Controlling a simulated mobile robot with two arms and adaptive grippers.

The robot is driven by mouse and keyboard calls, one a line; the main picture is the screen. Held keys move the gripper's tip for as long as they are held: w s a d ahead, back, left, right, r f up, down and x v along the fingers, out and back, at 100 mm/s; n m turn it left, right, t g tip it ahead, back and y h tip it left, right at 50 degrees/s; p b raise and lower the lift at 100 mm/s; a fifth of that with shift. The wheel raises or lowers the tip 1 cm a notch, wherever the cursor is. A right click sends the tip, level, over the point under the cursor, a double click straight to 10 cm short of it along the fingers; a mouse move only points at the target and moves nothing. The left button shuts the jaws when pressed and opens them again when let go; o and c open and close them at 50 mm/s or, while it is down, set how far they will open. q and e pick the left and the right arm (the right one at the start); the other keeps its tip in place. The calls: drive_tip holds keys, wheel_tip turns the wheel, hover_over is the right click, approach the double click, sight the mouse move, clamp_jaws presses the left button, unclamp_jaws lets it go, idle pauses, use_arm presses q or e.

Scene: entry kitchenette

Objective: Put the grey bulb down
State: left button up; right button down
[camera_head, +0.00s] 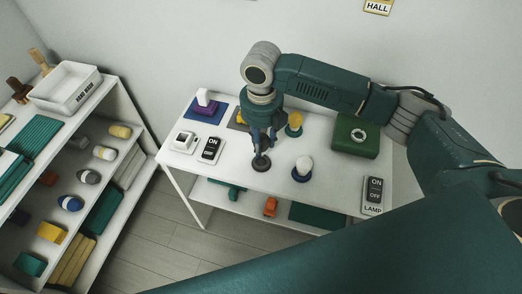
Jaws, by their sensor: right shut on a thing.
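My right gripper (263,146) points down over the white table (228,172), its arm reaching in from the right. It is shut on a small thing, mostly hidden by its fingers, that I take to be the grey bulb. Directly below the fingertips is a dark grey round piece (261,164) at table level. I cannot tell whether this is part of the bulb or a stand under it, nor whether the held thing touches it. My left gripper is not in view.
A white bulb (304,163) on a blue base stands just right of the gripper; a yellow one (295,119) stands behind. A green box (356,136) and ON/OFF lamp panel (374,194) are at right. Another switch (211,149) is at left. A filled shelf (121,149) stands far left.

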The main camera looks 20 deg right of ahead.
drive_tip(key=shift+f, duration=0.75)
wheel_tip(320, 180, down, 4)
drive_tip(key=shift+f+p, duration=0.1)
drive_tip(key=shift+p, duration=0.3)
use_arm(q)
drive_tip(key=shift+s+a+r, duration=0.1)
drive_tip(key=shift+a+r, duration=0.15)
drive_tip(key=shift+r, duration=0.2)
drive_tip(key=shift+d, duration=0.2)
use_arm(e)
drive_tip(key=shift+f, duration=0.1)
drive_tip(key=c, duration=1.2)
unclamp_jaws()
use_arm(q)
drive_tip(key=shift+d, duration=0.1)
